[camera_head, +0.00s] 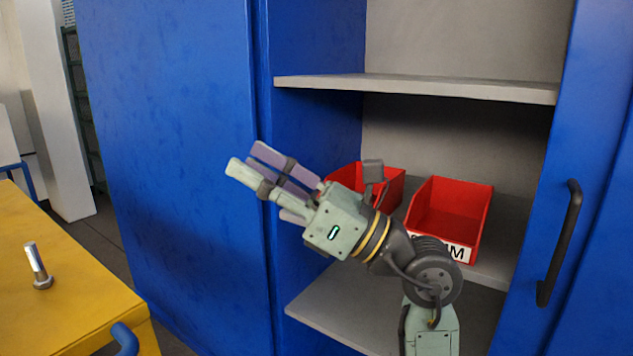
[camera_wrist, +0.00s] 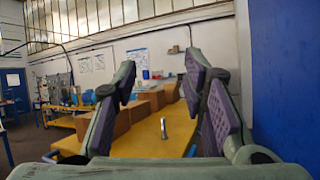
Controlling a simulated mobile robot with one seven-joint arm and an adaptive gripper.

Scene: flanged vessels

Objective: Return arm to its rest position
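My gripper (camera_head: 255,165) is raised in front of the blue cabinet, pointing up and to the left in the head view. In the wrist view my gripper (camera_wrist: 165,90) has its two purple-padded fingers wide apart with nothing between them. My arm stands in front of the cabinet opening and hides part of the shelf and one red bin.
A metal bolt (camera_head: 38,268) stands upright on the yellow table (camera_head: 75,290) at left; the bolt also shows in the wrist view (camera_wrist: 163,128). Red bins (camera_head: 450,205) sit on a shelf in the open blue cabinet (camera_head: 165,130). A door handle (camera_head: 560,243) sticks out at right.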

